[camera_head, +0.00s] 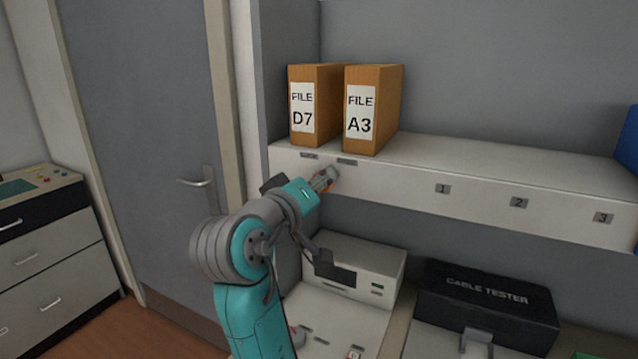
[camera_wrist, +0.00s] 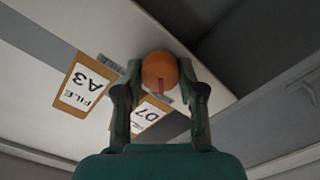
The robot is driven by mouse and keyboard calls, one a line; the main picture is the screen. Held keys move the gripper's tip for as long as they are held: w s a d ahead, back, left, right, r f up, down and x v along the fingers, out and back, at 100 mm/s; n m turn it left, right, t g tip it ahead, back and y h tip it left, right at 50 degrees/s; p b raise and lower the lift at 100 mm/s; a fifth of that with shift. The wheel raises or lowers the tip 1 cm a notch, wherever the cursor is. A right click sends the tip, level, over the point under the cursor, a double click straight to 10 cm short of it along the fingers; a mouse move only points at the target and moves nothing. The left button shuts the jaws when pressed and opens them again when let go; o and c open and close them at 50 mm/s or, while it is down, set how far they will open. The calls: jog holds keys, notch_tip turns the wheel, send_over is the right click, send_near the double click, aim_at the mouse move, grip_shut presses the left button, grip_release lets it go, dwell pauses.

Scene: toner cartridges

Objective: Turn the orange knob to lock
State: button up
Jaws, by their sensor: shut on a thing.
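The orange knob (camera_wrist: 160,70) shows in the wrist view as a rounded orange piece with a red mark on its lower part. My gripper (camera_wrist: 160,82) has one finger on each side of it and is shut on it. In the head view my gripper (camera_head: 327,178) is in front of the white shelf edge, below the files, and only a little orange (camera_head: 322,184) shows between its fingers. What the knob is fixed to, if anything, is hidden, and I cannot tell which way it is turned.
Files D7 (camera_head: 303,118) and A3 (camera_head: 361,122) stand on the shelf (camera_head: 480,175) just above my gripper. Below are a white machine (camera_head: 350,262) and a black cable tester box (camera_head: 487,300). A door handle (camera_head: 198,182) is at left.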

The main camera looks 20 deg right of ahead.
dwell(0.3)
jog(key=o, duration=1.1)
jog(key=shift+o, duration=0.2)
jog(key=shift+a, duration=0.1)
jog(key=v, duration=1.2)
jog(key=shift+s+f, duration=0.1)
